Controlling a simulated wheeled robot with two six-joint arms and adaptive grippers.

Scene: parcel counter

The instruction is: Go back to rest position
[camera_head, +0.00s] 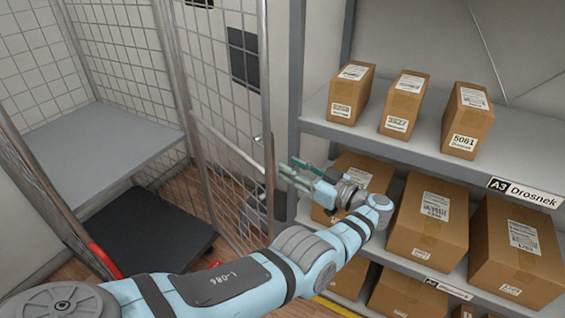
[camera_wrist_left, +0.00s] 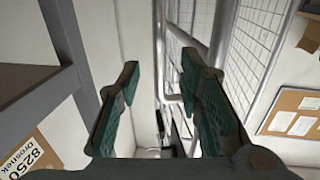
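My left gripper (camera_head: 293,172) is at the end of the blue arm, in front of the cage door's edge and left of the parcel shelf. In the left wrist view its two green-padded fingers (camera_wrist_left: 160,100) stand wide apart with nothing between them. My right gripper does not show in either view.
A shelf (camera_head: 389,146) with several brown boxes (camera_head: 435,218) stands close to the right of my arm. A wire cage door (camera_head: 205,75) is at the centre left. A cart with a dark platform (camera_head: 145,225) and a grey shelf (camera_head: 95,150) are on the left.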

